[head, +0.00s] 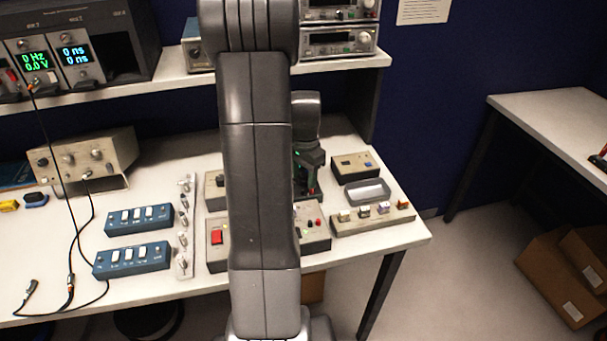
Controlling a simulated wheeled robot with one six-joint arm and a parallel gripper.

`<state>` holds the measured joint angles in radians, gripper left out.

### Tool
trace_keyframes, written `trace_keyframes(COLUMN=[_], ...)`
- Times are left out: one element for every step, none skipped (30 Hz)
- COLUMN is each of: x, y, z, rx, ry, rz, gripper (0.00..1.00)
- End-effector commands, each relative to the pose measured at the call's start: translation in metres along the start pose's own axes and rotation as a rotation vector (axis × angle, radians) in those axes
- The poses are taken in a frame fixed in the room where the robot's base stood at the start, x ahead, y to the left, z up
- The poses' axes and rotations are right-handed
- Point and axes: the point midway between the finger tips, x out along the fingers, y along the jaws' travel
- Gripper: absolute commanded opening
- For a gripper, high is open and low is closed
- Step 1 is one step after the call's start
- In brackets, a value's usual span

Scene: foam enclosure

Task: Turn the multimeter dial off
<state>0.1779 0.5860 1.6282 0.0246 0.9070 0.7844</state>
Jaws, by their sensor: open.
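I cannot tell for sure which device is the multimeter. A dark rack unit (58,55) with lit displays reading Hz, V and ns stands on the shelf at the upper left, with small knobs on its panels. A beige box (85,158) with several knobs stands on the bench below it. My arm crosses the middle of the view and hides part of the bench. My gripper (311,190) is just right of the arm, pointing down over the grey control boxes. It is open; its fingers are small and partly hidden.
Blue switch boxes (138,219) and a grey strip of switches (184,240) lie left of my arm. A box with a red switch (217,246), a small tray (368,192) and a key panel (372,220) are nearby. Cables (70,270) lie at the left.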

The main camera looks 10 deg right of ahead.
Motion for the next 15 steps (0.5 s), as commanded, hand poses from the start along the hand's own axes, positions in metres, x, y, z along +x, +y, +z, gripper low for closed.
trace_keyframes(x=[0.0000,0.0000,-0.0001,-0.0001,-0.0001,-0.0002,-0.0002,-0.0002,-0.0003,-0.0003,-0.0003,-0.0003,-0.0004,-0.0004,-0.0004], y=[0.0000,0.0000,0.0000,0.0000,0.0001,0.0001,0.0000,0.0000,0.0001,0.0001,0.0000,0.0001,0.0000,0.0000,0.0000], z=[0.0000,0.0000,0.0000,0.0000,0.0000,0.0000,0.0000,0.0000,0.0000,0.0000,0.0000,0.0000,0.0000,0.0000,0.0000], rx=[0.000,0.000,0.000,0.000,0.000,0.000,0.000,0.000,0.000,0.000,0.000,0.000,0.000,-0.001,-0.003], ry=[0.000,0.000,0.000,0.000,0.000,0.000,0.000,0.000,0.000,0.000,0.000,0.000,0.000,0.000,0.000], rz=[0.000,0.000,0.000,0.000,0.000,0.000,0.000,0.000,0.000,0.000,0.000,0.000,0.000,0.000,0.000], gripper=[0.48,0.48,0.48,0.48,0.42,0.34,0.28,0.23,0.15,0.09,0.04,0.04,0.04,0.04,0.04])
